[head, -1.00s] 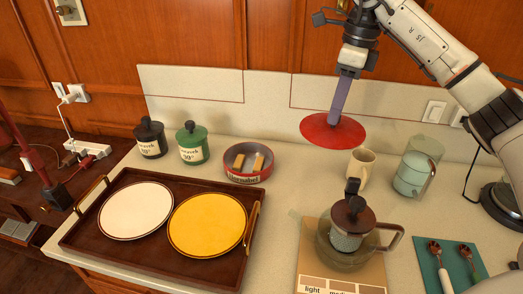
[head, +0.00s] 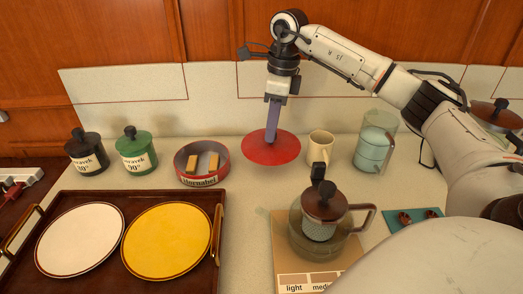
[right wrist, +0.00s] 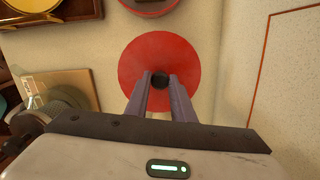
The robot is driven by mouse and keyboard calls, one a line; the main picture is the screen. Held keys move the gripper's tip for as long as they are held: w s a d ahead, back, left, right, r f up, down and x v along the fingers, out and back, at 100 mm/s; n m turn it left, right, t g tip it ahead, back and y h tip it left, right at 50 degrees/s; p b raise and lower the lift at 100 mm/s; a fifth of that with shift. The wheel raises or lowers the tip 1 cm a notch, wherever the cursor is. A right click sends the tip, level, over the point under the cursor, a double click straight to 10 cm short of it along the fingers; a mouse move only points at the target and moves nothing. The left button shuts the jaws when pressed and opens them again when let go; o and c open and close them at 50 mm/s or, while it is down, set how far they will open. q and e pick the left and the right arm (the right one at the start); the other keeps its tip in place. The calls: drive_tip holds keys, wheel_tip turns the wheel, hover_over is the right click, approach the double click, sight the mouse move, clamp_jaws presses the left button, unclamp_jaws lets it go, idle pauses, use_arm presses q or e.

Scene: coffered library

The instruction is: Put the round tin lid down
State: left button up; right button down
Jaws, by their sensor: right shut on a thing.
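The round tin lid (head: 284,153) is a flat red disc with a dark knob, which shows in the right wrist view (right wrist: 160,81). My right gripper (head: 271,138) points down and is shut on this knob. The lid is level, low over the pale counter between the tin and a cream mug; I cannot tell whether it touches the counter. The round red tin (head: 202,181), labelled "Hornabel", stands open to the left of the lid, with two tan bars inside. My left gripper is not in view.
A cream mug (head: 320,146) stands just right of the lid. A glass coffee press (head: 325,222) on a board is in front. Black (head: 87,157) and green (head: 136,155) canisters stand left, behind a dark tray (head: 140,279) with two plates. Bare counter (head: 240,195) lies in front of the lid.

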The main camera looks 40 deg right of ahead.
sight(271, 145)
drive_tip(key=shift+f, duration=2.8)
drive_tip(key=shift+f, duration=0.2)
drive_tip(key=c, duration=1.5)
unclamp_jaws()
drive_tip(key=shift+r, duration=0.15)
drive_tip(key=r, duration=0.8)
drive_tip(key=s+d+r, duration=0.1)
drive_tip(key=r, duration=0.3)
drive_tip(key=shift+s, duration=0.1)
